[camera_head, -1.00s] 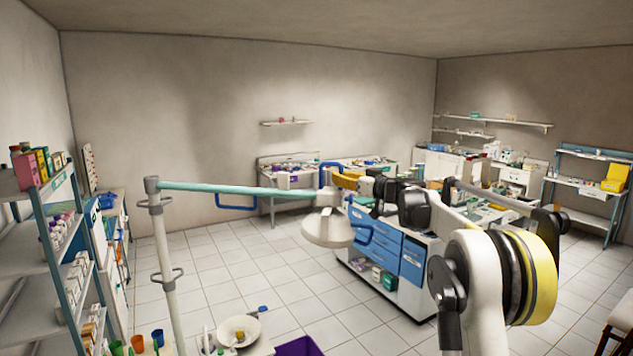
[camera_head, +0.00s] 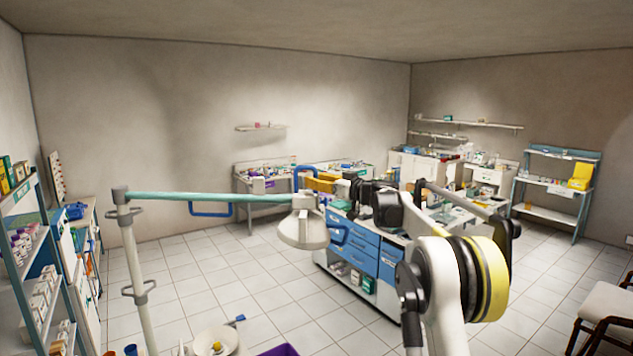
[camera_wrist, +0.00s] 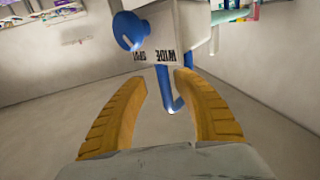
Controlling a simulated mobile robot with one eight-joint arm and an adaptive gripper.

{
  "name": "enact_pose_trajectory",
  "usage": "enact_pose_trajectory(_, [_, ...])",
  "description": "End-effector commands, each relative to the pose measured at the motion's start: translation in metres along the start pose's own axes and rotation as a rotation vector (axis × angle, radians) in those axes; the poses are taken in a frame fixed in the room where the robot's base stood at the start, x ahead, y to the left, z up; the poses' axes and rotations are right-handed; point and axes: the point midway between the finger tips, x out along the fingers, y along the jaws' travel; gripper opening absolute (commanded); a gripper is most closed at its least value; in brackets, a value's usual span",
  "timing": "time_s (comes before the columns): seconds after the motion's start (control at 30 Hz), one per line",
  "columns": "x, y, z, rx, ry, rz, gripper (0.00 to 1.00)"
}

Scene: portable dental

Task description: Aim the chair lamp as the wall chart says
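The chair lamp's white head (camera_head: 303,232) hangs from a teal arm (camera_head: 215,196) on a white post at left. Blue handles (camera_head: 211,209) stick out around it. My gripper (camera_head: 322,182) is behind the lamp head's upper right, partly hidden by it and my arm. In the wrist view, my gripper's (camera_wrist: 160,80) yellow fingers are spread. A blue handle (camera_wrist: 170,95) shows between them; contact is not visible. Beyond are a blue knob (camera_wrist: 128,30) and upside-down "WIDE" and "SPOT" labels. A spotted board (camera_head: 57,175) on the left wall may be the chart; it is unreadable.
A blue-and-white cabinet (camera_head: 366,255) stands just behind the lamp and my arm. A stocked shelf (camera_head: 25,268) is at left, and a chair (camera_head: 607,310) at lower right. A white bowl (camera_head: 215,341) is below the lamp. Open tiled floor lies at centre left.

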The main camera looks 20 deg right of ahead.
Motion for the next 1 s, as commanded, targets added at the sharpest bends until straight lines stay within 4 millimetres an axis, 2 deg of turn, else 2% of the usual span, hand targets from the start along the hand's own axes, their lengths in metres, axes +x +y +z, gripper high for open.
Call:
enact_pose_trajectory(0.17, [-0.009,0.001,-0.001,0.000,0.000,0.001,0.35])
enact_pose_trajectory(0.27, [-0.026,0.001,-0.001,0.000,0.000,0.003,0.35])
enact_pose_trajectory(0.5, [-0.081,0.000,-0.001,-0.001,-0.001,0.005,0.35])
enact_pose_trajectory(0.63, [-0.103,0.000,0.000,-0.001,-0.001,0.004,0.35])
enact_pose_trajectory(0.8, [-0.118,-0.001,0.000,-0.001,-0.001,0.002,0.35])
enact_pose_trajectory(1.0, [-0.121,-0.001,0.000,-0.001,-0.001,0.002,0.35])
